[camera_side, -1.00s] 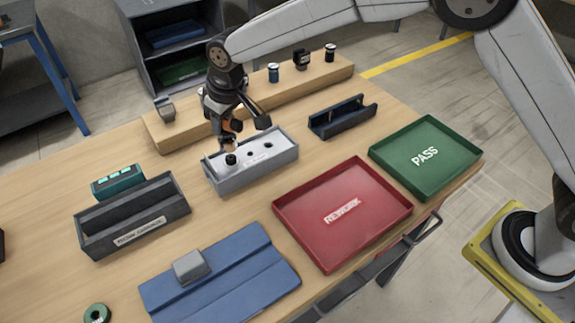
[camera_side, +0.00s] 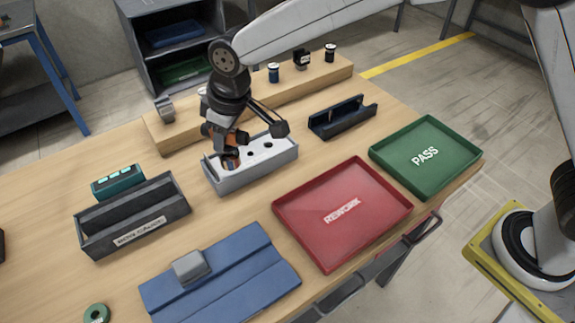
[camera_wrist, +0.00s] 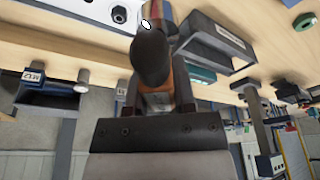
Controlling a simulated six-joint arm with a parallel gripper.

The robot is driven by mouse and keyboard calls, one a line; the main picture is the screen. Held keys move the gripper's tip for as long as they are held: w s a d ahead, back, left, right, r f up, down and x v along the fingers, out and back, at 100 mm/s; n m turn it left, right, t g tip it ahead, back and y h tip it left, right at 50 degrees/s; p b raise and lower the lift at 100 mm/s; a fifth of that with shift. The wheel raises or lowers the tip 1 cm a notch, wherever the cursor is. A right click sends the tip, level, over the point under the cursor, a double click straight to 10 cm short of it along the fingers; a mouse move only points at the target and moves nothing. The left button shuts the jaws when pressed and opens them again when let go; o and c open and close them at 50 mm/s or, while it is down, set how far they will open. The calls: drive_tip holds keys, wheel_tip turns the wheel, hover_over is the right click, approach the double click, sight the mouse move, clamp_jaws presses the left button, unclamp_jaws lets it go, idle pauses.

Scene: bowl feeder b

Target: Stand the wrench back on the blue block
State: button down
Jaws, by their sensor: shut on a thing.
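My gripper (camera_side: 231,160) points down at the left end of the light grey block with holes (camera_side: 262,172).
A red REWORK tray (camera_side: 320,230) and a green PASS tray (camera_side: 450,175) are to the right. A dark open box (camera_side: 135,222) and teal case (camera_side: 118,181) are left. A dark channel (camera_side: 342,118) and wooden riser (camera_side: 200,118) with small items stand behind.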

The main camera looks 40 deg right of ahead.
drive_tip(key=s+d+r+n+g, duration=0.1)
drive_tip(key=s+n, duration=0.4)
drive_tip(key=s, duration=1)
drive_tip(key=s+d+r+n+g+y, duration=0.1)
drive_tip(key=s+d+n, duration=0.2)
drive_tip(key=s, duration=1.3)
drive_tip(key=n, duration=0.2)
drive_tip(key=shift+r+n, duration=0.3)
drive_tip(key=w+a+f, duration=0.9)
drive_tip(key=shift+w+a+f, duration=0.15)
drive_tip(key=shift+w+a, duration=0.05)
drive_tip(key=shift+a, duration=0.05)
